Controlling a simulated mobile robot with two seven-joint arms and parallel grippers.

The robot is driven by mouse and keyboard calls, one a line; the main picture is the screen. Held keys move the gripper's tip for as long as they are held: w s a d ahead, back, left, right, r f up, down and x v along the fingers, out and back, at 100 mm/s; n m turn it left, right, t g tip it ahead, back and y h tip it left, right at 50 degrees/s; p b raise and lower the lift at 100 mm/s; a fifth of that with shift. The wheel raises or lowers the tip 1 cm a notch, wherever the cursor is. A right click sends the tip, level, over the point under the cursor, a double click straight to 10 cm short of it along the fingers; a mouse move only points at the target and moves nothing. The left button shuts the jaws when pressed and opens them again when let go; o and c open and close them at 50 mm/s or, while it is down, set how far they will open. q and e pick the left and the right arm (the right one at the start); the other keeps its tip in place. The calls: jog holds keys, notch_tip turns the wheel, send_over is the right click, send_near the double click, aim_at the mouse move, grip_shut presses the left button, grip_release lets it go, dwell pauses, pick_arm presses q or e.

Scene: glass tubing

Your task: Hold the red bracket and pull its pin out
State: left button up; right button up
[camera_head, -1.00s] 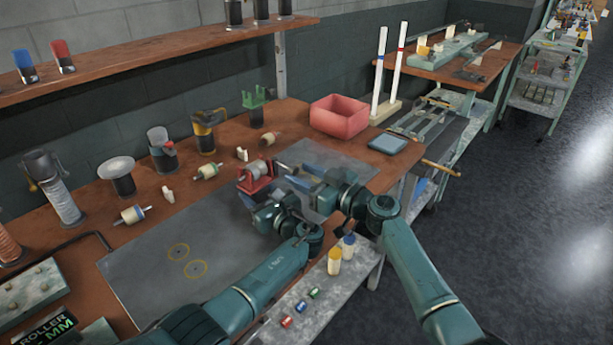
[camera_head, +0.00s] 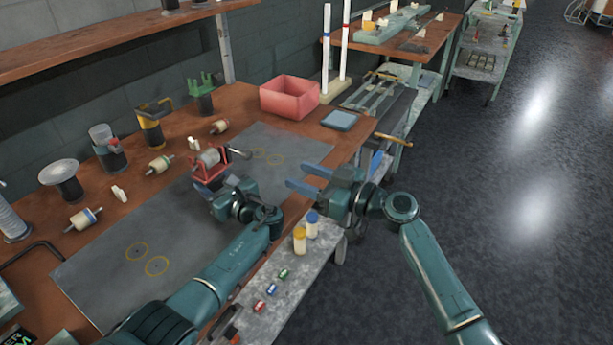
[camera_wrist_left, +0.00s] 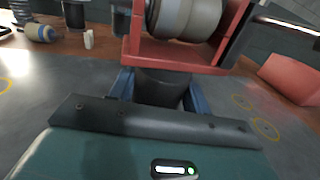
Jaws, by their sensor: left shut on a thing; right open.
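The red bracket (camera_head: 209,170) stands over the grey mat with a pale roller (camera_head: 209,157) between its uprights. The pin (camera_head: 238,153) sticks out from its right side and ends in a dark round knob. In the left wrist view the pin shows as a shiny rod (camera_wrist_left: 288,23) leaving the bracket's right upright. My left gripper (camera_wrist_left: 161,92) is shut on the dark post below the red bracket (camera_wrist_left: 180,53), one blue finger on each side. My right gripper (camera_head: 301,178) is open and empty, its blue fingers apart, to the right of the bracket and clear of the pin.
The grey mat (camera_head: 120,265) has yellow rings and free room on both sides of the bracket. A red bin (camera_head: 290,97) and a blue pad (camera_head: 339,120) stand behind right. Rollers, posts and cups line the back. A grey cart (camera_head: 275,315) with bottles stands in front.

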pick_arm(q)
jog(key=o, duration=1.3)
